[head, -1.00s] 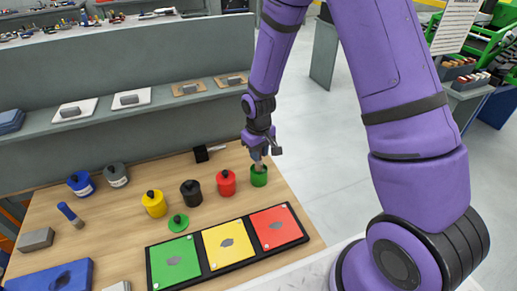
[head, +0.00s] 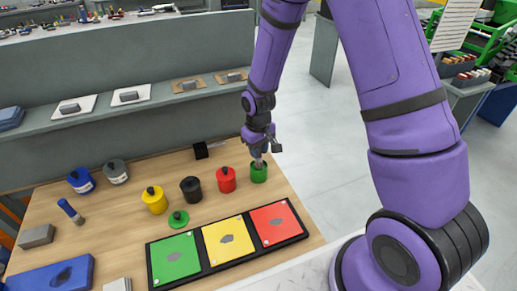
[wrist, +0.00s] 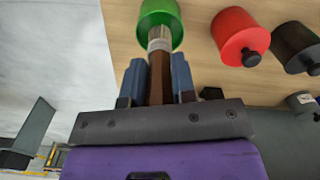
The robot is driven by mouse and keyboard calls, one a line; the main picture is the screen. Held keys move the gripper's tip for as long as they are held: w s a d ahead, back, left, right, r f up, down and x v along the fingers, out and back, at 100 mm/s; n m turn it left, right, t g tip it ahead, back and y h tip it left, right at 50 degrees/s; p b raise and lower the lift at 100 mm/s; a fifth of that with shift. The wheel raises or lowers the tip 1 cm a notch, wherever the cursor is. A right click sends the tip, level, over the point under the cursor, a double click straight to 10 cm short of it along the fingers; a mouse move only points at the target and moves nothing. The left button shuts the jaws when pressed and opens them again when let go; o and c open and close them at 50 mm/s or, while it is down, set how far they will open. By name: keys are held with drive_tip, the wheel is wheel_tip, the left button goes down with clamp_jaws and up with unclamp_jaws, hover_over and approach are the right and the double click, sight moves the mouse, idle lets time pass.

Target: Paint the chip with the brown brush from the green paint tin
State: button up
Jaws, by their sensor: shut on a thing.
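My gripper (head: 264,148) is shut on the brown brush (wrist: 160,77), which points down into the open green paint tin (head: 259,173). In the wrist view the brush's metal collar and pale bristles reach the mouth of the green tin (wrist: 172,12); how deep the tip sits is hidden. A green lid (head: 179,220) lies on the table, left of the tin. Grey irregular patches show on a green card (head: 161,269), a yellow card (head: 215,251) and a red card (head: 285,231); I cannot tell which is the chip.
Lidded red (head: 226,180), black (head: 191,190), yellow (head: 154,200), grey (head: 116,171) and blue (head: 81,180) tins stand on the table. A blue-handled brush (head: 70,211), grey block (head: 37,236) and blue tray (head: 30,284) are at left. A shelf (head: 50,130) runs behind.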

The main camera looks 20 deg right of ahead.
drive_tip(key=shift+f, duration=0.45)
idle(1.2)
drive_tip(key=shift+r, duration=3.55)
drive_tip(key=shift+s, duration=0.1)
